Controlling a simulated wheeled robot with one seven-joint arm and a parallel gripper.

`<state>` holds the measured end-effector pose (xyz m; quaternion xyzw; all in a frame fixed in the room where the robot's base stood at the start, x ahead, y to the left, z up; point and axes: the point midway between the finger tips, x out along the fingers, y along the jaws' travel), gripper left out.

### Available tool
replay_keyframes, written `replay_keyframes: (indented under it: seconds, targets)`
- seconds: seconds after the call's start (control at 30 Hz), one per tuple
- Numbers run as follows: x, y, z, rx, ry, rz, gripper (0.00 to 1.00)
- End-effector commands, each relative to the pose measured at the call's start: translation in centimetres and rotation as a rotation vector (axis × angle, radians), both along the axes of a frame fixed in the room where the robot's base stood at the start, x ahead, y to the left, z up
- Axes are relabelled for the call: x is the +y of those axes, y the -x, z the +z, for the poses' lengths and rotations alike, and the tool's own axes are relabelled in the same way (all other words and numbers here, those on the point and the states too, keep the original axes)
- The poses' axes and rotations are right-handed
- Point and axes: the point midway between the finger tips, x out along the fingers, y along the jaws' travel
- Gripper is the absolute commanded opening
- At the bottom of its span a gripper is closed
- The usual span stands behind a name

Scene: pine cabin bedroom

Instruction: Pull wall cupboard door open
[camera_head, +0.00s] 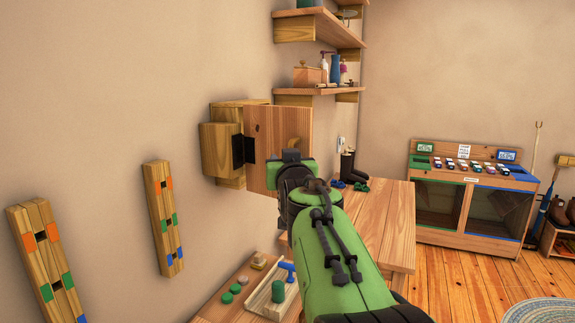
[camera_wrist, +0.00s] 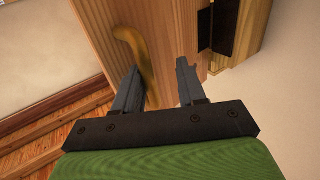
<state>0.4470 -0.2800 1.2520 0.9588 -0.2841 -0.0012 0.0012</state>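The wall cupboard (camera_head: 222,148) is a small wooden box on the left wall. Its wooden door (camera_head: 268,135) stands out from the box on a black hinge, so it looks at least partly open; the exact angle is hard to judge. My gripper (camera_head: 291,157) is in front of the door, and its fingers are hard to see there. In the wrist view my gripper (camera_wrist: 158,82) has its two fingers apart. A curved brass-coloured handle (camera_wrist: 128,38) on the door runs down beside the left finger, its lower part in the gap. Whether it touches the finger is unclear.
A wooden worktop (camera_head: 385,225) stands right of my arm, and a low table (camera_head: 235,305) with small items lies below. Wall shelves (camera_head: 305,92) hang beyond the cupboard. Wooden strips (camera_head: 163,215) are fixed to the left wall. Open floor (camera_head: 450,290) shows at right.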

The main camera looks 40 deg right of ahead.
Motion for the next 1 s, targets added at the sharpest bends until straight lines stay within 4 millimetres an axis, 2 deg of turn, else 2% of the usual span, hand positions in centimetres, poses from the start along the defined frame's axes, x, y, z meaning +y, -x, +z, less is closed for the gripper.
replay_keyframes:
  seconds: [0.17, 0.4, 0.6, 0.73, 1.0]
  targets:
    - [1.6, 2.6, 0.1, -0.003, 0.002, 0.000, 0.40]
    - [5.5, 8.4, 0.2, -0.006, 0.003, 0.002, 0.40]
    - [7.9, 12.0, 0.2, -0.005, 0.003, 0.003, 0.40]
    - [8.5, 13.0, 0.1, -0.003, 0.002, 0.002, 0.40]
    - [8.6, 13.1, 0.1, -0.003, 0.002, 0.002, 0.40]
